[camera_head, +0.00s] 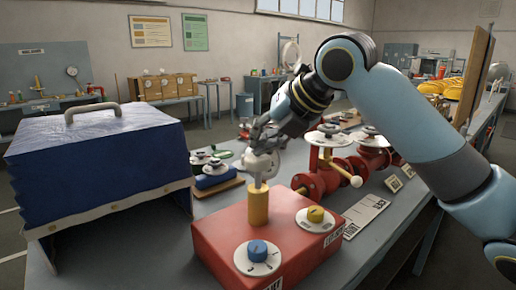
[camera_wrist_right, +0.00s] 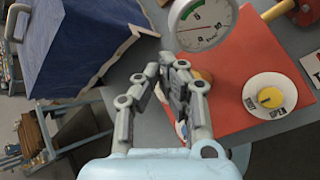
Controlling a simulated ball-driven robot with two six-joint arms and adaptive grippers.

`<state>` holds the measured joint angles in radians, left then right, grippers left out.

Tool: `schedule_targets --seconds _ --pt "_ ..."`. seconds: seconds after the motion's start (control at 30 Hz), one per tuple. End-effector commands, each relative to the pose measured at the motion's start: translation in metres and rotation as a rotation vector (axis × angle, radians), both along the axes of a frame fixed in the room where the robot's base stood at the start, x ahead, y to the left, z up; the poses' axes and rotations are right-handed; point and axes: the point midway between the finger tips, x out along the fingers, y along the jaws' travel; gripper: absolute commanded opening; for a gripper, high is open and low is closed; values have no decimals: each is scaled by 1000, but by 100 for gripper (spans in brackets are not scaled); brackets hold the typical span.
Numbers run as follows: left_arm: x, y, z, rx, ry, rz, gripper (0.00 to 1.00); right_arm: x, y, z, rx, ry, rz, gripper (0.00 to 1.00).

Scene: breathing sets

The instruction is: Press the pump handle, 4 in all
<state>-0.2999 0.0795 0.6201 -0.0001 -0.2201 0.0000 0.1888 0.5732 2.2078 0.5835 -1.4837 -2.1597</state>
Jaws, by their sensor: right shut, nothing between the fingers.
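A dark blue, fabric-sided box (camera_head: 95,160) with a grey handle (camera_head: 92,108) on top stands at the left of the bench. I take this to be the pump; the handle is up, with no gripper on it. The blue box also shows at the upper left of the right wrist view (camera_wrist_right: 75,45). My right gripper (camera_head: 256,137) is shut and empty, well to the right of the handle, close to a round gauge (camera_head: 262,163). Its closed fingers show in the wrist view (camera_wrist_right: 168,72), below the gauge dial (camera_wrist_right: 203,22). I cannot tell whether they touch the gauge. My left gripper is out of view.
A red box (camera_head: 225,232) carries the gauge on a yellow post (camera_head: 258,204), a blue knob (camera_head: 258,250) and a yellow knob (camera_head: 316,214). Red valves (camera_head: 318,180) stand behind it at right. A blue piece (camera_head: 216,167) lies between the fabric box and the gauge.

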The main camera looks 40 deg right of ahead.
Motion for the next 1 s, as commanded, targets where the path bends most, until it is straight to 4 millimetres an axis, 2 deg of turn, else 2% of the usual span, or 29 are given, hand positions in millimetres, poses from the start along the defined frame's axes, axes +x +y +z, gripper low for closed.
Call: schedule_targets --seconds 1.0 --pt "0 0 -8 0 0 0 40 0 0 -14 0 4 -1 0"
